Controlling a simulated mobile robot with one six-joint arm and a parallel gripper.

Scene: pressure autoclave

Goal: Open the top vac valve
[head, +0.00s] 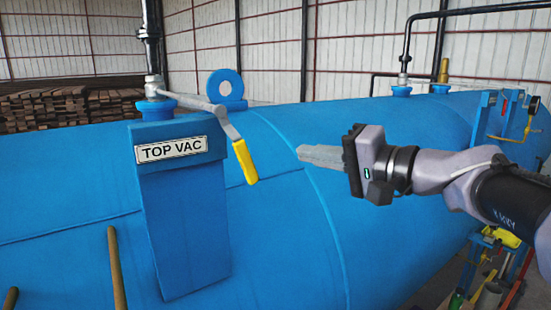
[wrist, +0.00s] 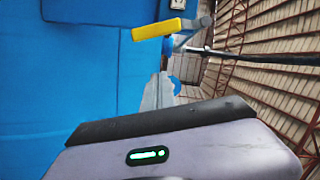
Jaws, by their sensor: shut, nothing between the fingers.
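The top vac valve has a grey metal lever with a yellow grip (head: 245,161), which hangs down and to the right from the pipe fitting. A blue bracket below it carries a "TOP VAC" label (head: 171,149). My gripper (head: 300,154) is shut and empty, to the right of the yellow grip and apart from it, pointing left towards it. In the wrist view the yellow grip (wrist: 160,29) shows above the fingertips of my gripper (wrist: 165,78), with a gap between them.
The large blue autoclave vessel (head: 290,240) fills the space below. A blue lifting eye (head: 226,88) stands behind the lever. A dark vertical pipe (head: 151,45) rises above the valve. Another valve and gauge (head: 531,110) are at the far right. Stacked wood (head: 60,108) lies behind.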

